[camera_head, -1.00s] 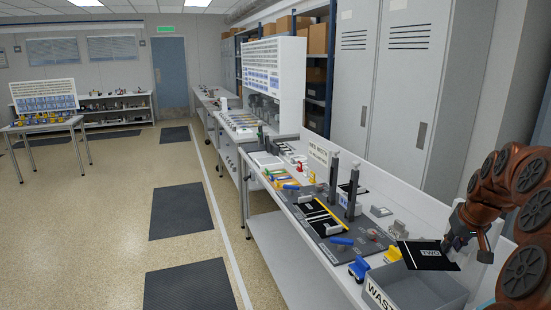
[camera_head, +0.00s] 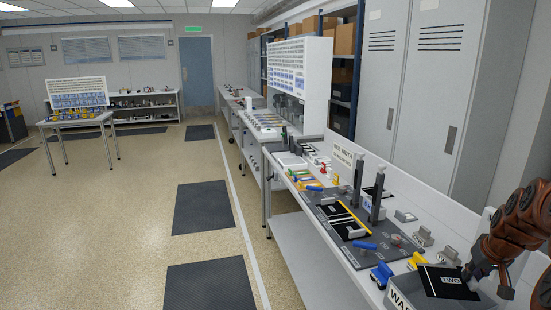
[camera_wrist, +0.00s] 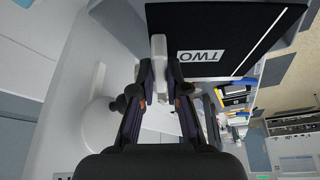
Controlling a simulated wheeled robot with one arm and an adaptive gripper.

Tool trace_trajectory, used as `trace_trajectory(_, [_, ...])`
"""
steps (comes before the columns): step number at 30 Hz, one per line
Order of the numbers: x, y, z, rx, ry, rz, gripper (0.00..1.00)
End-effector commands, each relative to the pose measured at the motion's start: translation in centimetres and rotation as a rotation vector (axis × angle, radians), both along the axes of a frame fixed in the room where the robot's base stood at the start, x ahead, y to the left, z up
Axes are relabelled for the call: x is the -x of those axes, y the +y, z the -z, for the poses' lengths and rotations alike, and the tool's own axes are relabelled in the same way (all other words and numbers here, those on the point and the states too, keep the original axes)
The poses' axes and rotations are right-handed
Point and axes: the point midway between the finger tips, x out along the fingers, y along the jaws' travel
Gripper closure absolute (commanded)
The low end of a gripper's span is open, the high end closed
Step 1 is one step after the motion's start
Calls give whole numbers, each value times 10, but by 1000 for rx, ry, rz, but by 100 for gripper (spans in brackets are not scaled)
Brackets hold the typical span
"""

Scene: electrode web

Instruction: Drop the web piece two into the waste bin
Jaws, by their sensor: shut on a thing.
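Web piece two (camera_head: 447,281) is a flat black sheet marked TWO with a pale line, on the right of the head view. It also shows at the top of the wrist view (camera_wrist: 225,25). My gripper (camera_wrist: 165,85) is shut on a pale tab at the edge of the piece; it also shows in the head view (camera_head: 487,278). The grey waste bin (camera_head: 393,290), with a partly cut-off label, is at the bottom right of the head view. The piece is over the bin and hides its opening. I cannot tell whether it touches the rim.
Blue and yellow clips (camera_head: 382,274) stand by the bin. The grey workbench (camera_head: 345,235) behind it carries dark posts, a black sheet and small blocks. Tall grey lockers (camera_head: 420,90) stand to the right. The floor left of the bench is open, with dark mats.

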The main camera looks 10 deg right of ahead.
Motion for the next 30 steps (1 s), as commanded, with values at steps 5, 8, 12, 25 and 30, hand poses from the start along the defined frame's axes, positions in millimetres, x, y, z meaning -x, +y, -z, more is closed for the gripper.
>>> trace_trajectory(5, [0,0,0,0,0,0,83])
trace_trajectory(8, [0,0,0,0,0,0,73])
trace_trajectory(12, [0,0,0,0,0,0,58])
trace_trajectory(25, [3,1,-7,0,0,0,57])
trace_trajectory(30, [11,4,-31,3,-3,1,57])
